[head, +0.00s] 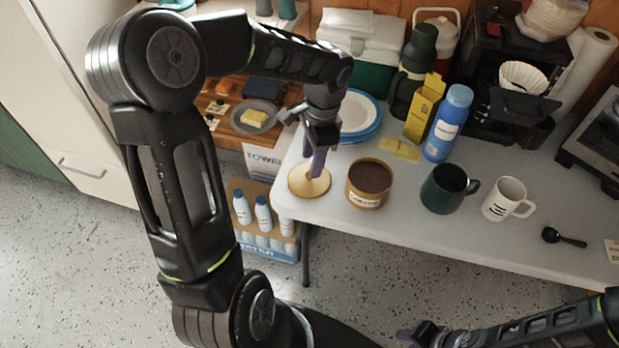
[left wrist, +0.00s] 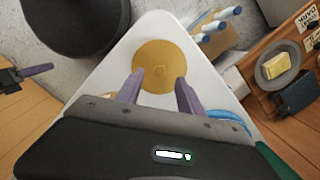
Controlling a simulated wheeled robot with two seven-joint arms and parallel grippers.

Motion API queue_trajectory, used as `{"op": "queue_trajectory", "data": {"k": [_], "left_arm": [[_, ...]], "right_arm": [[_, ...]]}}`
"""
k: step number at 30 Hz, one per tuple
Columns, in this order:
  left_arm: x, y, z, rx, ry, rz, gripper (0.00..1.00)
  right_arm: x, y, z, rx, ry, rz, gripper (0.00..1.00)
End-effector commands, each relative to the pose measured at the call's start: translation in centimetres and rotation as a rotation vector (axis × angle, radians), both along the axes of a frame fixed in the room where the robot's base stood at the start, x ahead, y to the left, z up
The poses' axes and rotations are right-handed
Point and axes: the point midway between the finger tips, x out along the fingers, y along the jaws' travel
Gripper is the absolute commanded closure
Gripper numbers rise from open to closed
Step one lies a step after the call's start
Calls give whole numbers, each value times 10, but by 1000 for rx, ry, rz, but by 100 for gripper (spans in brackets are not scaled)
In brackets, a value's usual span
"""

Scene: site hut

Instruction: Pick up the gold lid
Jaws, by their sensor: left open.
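The gold lid (head: 309,182) is a flat round disc lying on the near left corner of the table. In the left wrist view the lid (left wrist: 160,62) lies ahead of the fingers, with a small round mark at its centre. My left gripper (head: 316,168) points down over the lid, its purple fingers covering part of it. In the left wrist view the left gripper (left wrist: 159,82) is open with nothing between the fingers. I cannot tell if the fingertips touch the lid. My right gripper (head: 424,332) is low at the bottom edge, its opening unclear.
An open gold tin (head: 368,185) with dark contents stands just right of the lid. Farther right are a green mug (head: 446,188), a white mug (head: 507,199) and a blue bottle (head: 448,124). Blue-rimmed plates (head: 358,118) lie behind. The table's edge is close to the lid.

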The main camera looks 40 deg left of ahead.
Motion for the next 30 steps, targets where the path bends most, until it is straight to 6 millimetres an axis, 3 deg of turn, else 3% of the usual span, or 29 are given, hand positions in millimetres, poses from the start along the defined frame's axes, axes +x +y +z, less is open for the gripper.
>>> {"op": "queue_trajectory", "data": {"k": [6, 9, 26, 30], "left_arm": [[-5, 2, -32, -2, 4, -1, 55], [-5, 2, -38, -3, 0, 0, 55], [-5, 2, -38, -3, 0, 0, 55], [-5, 2, -38, -3, 0, 0, 64]], "right_arm": [[0, 0, 2, 0, 0, 0, 66], [0, 0, 2, 0, 0, 0, 66], [0, 0, 2, 0, 0, 0, 66], [0, 0, 2, 0, 0, 0, 66]]}}
